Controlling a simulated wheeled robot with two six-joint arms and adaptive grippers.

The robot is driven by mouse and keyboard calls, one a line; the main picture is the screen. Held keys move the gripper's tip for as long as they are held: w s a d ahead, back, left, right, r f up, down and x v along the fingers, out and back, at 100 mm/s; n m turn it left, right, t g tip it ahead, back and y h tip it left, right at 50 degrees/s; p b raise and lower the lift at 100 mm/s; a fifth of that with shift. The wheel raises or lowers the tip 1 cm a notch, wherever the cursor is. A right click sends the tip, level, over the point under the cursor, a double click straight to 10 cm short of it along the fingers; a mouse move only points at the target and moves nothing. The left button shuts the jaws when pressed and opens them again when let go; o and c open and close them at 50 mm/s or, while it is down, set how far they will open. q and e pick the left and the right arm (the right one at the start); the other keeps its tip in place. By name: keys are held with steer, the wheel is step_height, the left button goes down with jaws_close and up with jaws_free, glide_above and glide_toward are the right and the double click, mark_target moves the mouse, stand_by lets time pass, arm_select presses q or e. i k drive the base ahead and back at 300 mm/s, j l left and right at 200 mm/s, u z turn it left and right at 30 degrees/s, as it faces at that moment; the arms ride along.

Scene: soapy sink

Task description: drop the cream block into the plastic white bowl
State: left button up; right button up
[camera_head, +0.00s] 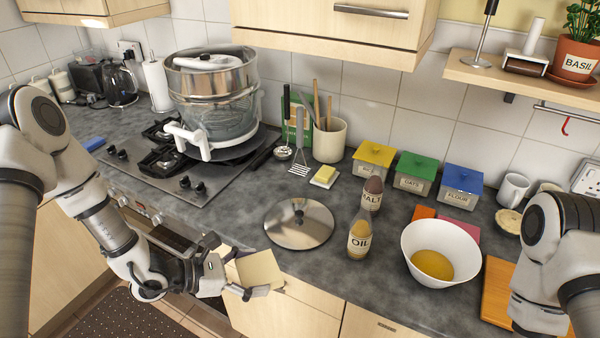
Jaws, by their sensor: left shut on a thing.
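The cream block (260,270) is between the fingers of my left gripper (238,280), which is shut on it. The gripper holds it in front of the counter's front edge, at the lower middle of the view. The white bowl (408,240) stands on the counter to the right, with yellow liquid inside. The block is well to the left of the bowl and apart from it. My right arm shows at the right edge, but its gripper is not in view.
A round metal lid (285,222), an oil bottle (360,237) and a malt bottle (372,194) stand between block and bowl. A wooden board (496,285) lies right of the bowl. A yellow-and-white sponge (323,176) lies behind. The hob with a large steamer (212,85) is at left.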

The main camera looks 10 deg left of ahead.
mark_target(432, 268)
steer(key=u, duration=0.4)
steer(key=j+u, duration=0.1)
steer(key=u, duration=0.35)
steer(key=i+u, duration=0.1)
steer(key=u, duration=0.75)
steer(key=i+j+z, duration=0.15)
steer(key=i+z, duration=0.25)
steer(key=i+l+z, duration=0.1)
steer(key=z, duration=0.3)
steer(key=i+l+z, duration=0.1)
steer(key=z, duration=0.3)
steer(key=i+z, duration=0.1)
steer(key=z, duration=0.3)
steer(key=i+z, duration=0.1)
steer(key=z, duration=0.3)
steer(key=i+z, duration=0.1)
steer(key=z, duration=0.35)
